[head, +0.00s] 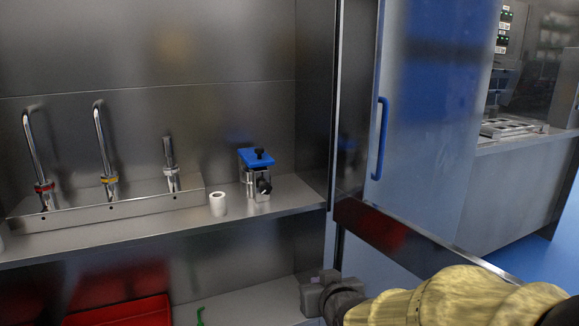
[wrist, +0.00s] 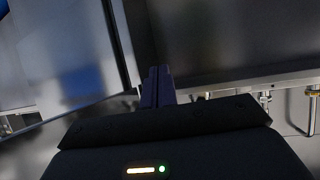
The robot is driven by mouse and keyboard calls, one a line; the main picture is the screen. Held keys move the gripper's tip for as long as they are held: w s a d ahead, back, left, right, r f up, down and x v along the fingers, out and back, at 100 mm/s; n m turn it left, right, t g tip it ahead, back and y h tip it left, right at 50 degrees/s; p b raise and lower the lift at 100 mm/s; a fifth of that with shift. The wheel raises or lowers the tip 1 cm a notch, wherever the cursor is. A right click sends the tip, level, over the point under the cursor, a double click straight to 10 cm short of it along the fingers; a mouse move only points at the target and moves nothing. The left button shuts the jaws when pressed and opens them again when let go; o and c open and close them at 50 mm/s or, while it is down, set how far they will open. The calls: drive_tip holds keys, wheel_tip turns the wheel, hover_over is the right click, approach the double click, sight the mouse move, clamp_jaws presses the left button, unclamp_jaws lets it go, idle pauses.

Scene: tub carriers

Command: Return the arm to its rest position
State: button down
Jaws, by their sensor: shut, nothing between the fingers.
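My gripper (wrist: 158,86) is shut and empty in the wrist view, with its two fingers side by side. In the head view my gripper (head: 322,292) shows at the bottom, below and in front of the shelf's right end. My arm, in a yellowish sleeve, comes in from the lower right. The fingertips are not clear in the head view.
A steel shelf (head: 230,225) holds taps (head: 110,150) on a rail, a white cup-like piece (head: 217,204) and a blue-topped device (head: 256,172). A red tub (head: 120,312) lies below. A door with a blue handle (head: 381,138) stands right of the shelf.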

drive_tip(key=s+d+f+m+g+h+p, duration=0.1)
drive_tip(key=s+d+f+g+p, duration=0.1)
drive_tip(key=s+d+f+g, duration=0.4)
drive_tip(key=s+d+f+m+g+h+p, duration=0.1)
drive_tip(key=s+d+f+g+h, duration=0.2)
drive_tip(key=s, duration=0.5)
wheel_tip(320, 180, up, 37)
drive_tip(key=y+p, duration=0.1)
drive_tip(key=p, duration=3.6)
drive_tip(key=shift+w+g+p, duration=0.2)
drive_tip(key=shift+g+p, duration=0.1)
drive_tip(key=shift+p, duration=0.1)
drive_tip(key=shift+d, duration=0.1)
drive_tip(key=shift+w, duration=0.1)
